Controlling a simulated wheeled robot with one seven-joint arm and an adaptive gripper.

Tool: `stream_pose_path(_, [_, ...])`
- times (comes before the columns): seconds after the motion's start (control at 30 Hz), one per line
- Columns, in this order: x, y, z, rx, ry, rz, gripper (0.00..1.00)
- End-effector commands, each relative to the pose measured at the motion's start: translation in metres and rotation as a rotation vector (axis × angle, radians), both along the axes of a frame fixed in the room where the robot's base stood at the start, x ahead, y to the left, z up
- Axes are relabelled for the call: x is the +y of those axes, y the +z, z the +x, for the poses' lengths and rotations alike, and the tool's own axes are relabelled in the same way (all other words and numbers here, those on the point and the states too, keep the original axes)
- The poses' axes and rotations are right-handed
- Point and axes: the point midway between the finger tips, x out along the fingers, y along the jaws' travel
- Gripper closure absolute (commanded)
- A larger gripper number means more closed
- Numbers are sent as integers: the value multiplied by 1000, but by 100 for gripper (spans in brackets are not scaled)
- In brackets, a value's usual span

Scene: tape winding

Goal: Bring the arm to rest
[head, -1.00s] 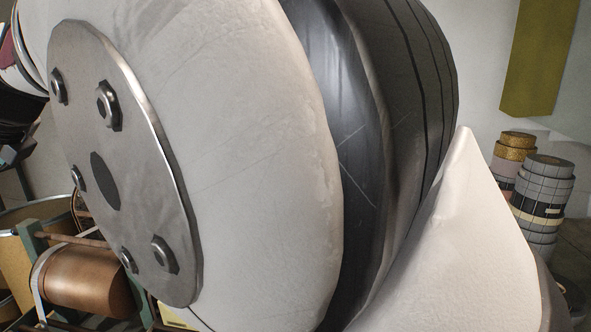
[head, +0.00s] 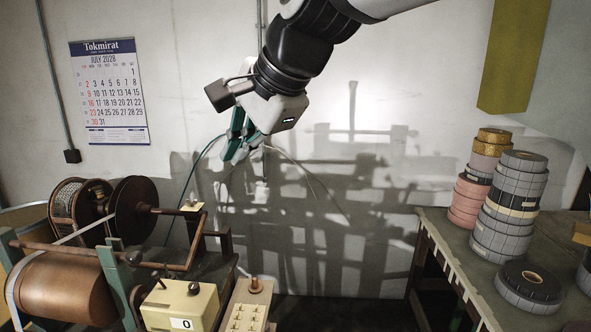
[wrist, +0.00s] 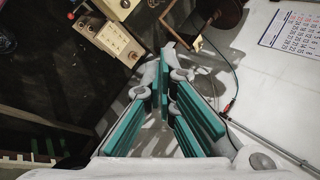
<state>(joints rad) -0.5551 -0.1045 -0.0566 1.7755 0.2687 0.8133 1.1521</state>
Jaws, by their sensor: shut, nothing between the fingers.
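My gripper (head: 230,155) hangs at the end of my raised arm in the upper middle of the head view, against the pale wall. Its teal-padded fingers point down and to the left. In the wrist view the fingers of my gripper (wrist: 168,72) come together at the tips, and nothing shows between them. The gripper is in the air, above and to the right of the winding machine (head: 60,285), and appears apart from it. Part of my arm runs out of the top of the head view.
A cream counter box (head: 180,304) and a panel with pegs (head: 244,308) stand below. A bench (head: 437,226) on the right bears stacked tape rolls (head: 511,200). A calendar (head: 108,92) hangs on the wall. The air between machine and bench is free.

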Motion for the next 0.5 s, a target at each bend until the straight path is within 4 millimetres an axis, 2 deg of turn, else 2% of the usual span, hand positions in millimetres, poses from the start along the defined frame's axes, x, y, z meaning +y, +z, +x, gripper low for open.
stream_pose_path(0.03, [-37,-5,-11,-41,25,-65,100])
stream_pose_path(0.2, [-135,-34,-56,-149,166,-313,100])
stream_pose_path(0.3, [-184,-58,-90,-183,259,-462,100])
stream_pose_path(0.4, [-222,-83,-125,-202,353,-597,100])
stream_pose_path(0.5, [-248,-107,-155,-200,438,-705,100])
